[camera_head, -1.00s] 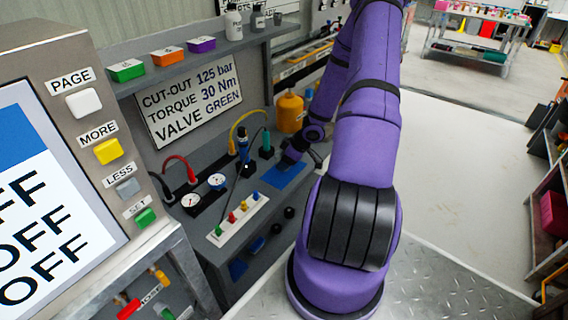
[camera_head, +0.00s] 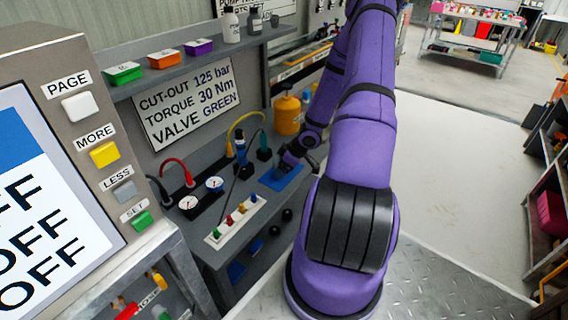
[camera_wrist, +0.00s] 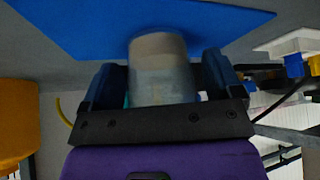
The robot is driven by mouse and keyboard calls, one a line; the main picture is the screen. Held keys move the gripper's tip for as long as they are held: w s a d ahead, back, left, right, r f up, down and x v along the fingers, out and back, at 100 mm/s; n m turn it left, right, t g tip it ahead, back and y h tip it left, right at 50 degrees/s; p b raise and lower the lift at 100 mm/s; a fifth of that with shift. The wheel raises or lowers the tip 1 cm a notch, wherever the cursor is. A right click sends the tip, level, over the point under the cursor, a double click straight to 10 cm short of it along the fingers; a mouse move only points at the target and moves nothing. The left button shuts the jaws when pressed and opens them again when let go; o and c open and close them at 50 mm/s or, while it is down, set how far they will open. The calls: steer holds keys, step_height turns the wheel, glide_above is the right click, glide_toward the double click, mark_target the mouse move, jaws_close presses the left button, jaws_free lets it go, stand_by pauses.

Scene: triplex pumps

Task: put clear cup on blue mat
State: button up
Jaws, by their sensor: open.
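The blue mat (camera_head: 285,180) lies on the grey bench; it fills the upper part of the wrist view (camera_wrist: 90,25). The clear cup (camera_wrist: 160,68), greyish and see-through, is between the fingers of my gripper (camera_wrist: 163,75), with its far end at the mat. The fingers are open, one on each side of the cup. In the head view my gripper (camera_head: 288,164) is low at the mat's far left part, and I cannot make out the cup there.
A yellow-orange bottle (camera_head: 287,114) stands behind the mat. A white strip with coloured pegs (camera_head: 236,219), two gauges (camera_head: 190,203) and hoses are to the left. A dark green-topped part (camera_head: 264,148) stands close beside my gripper.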

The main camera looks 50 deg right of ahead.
steer(key=v, duration=1.2)
steer(key=w+r+h, duration=0.4)
steer(key=w+r, duration=0.1)
steer(key=r, duration=0.4)
steer(key=a+r+m+h, duration=0.1)
steer(key=a+r, duration=0.2)
steer(key=r, duration=0.3)
steer(key=w+a+r+m+h, duration=0.1)
steer(key=a+r+h, duration=0.1)
steer(key=a+r, duration=0.3)
steer(key=a+r+m+h, duration=0.1)
steer(key=a+r, duration=0.1)
steer(key=r, duration=0.6)
steer(key=s+a+r+m+y, duration=0.1)
steer(key=s+a+r, duration=0.3)
steer(key=s+a, duration=0.5)
steer(key=s+a+r+m+y, duration=0.1)
steer(key=s+a+r+y, duration=0.3)
steer(key=s+a, duration=0.6)
steer(key=a+r, duration=0.1)
steer(key=a, duration=0.4)
steer(key=shift+r+g, duration=0.25)
steer(key=shift+g, duration=0.05)
steer(key=shift+w, duration=0.1)
